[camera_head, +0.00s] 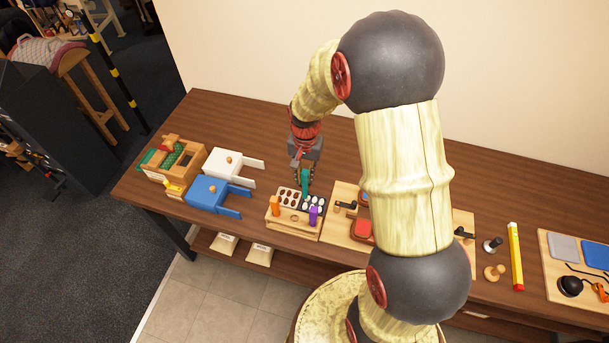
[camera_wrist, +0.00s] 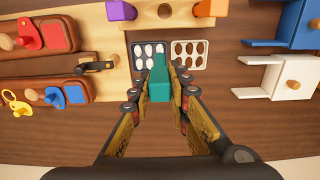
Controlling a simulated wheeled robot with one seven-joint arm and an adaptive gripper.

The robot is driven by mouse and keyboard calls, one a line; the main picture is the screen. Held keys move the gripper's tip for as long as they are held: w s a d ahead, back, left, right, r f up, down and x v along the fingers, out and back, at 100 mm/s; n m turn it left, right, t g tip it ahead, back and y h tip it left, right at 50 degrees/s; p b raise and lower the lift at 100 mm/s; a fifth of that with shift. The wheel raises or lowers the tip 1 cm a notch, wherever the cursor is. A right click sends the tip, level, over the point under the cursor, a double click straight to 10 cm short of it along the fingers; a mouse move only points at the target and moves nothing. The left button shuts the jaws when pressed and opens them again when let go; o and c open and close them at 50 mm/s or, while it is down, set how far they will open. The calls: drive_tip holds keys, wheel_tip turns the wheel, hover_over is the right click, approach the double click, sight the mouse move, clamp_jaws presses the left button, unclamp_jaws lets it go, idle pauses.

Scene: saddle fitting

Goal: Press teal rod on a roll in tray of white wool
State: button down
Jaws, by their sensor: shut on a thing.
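My gripper (camera_head: 303,172) is shut on the teal rod (camera_head: 305,186), which points down over the wooden stand. In the wrist view the teal rod (camera_wrist: 160,86) sits between the two fingers (camera_wrist: 160,92). The dark tray with white wool rolls (camera_head: 323,198) is on the right of the stand; in the wrist view this tray (camera_wrist: 136,62) is left of the rod, whose far end overlaps its right side. I cannot tell whether the rod touches a roll. A pale tray with brown rolls (camera_head: 282,194) lies beside it; it also shows in the wrist view (camera_wrist: 204,64).
An orange block (camera_head: 275,206) and a purple block (camera_head: 313,215) stand at the stand's front. White (camera_head: 222,163) and blue (camera_head: 207,192) boxes with knobs lie left. A board with a black latch (camera_head: 346,206) and red pieces is close on the right.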

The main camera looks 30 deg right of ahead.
sight(305, 187)
drive_tip(key=shift+f+b, duration=1.6)
drive_tip(key=shift+f, duration=0.8)
drive_tip(key=shift+f+b, duration=0.55)
drive_tip(key=shift+f, duration=0.55)
idle(0.6)
drive_tip(key=shift+r, duration=0.1)
drive_tip(key=shift+r+p, duration=2.4)
drive_tip(key=shift+r, duration=1.1)
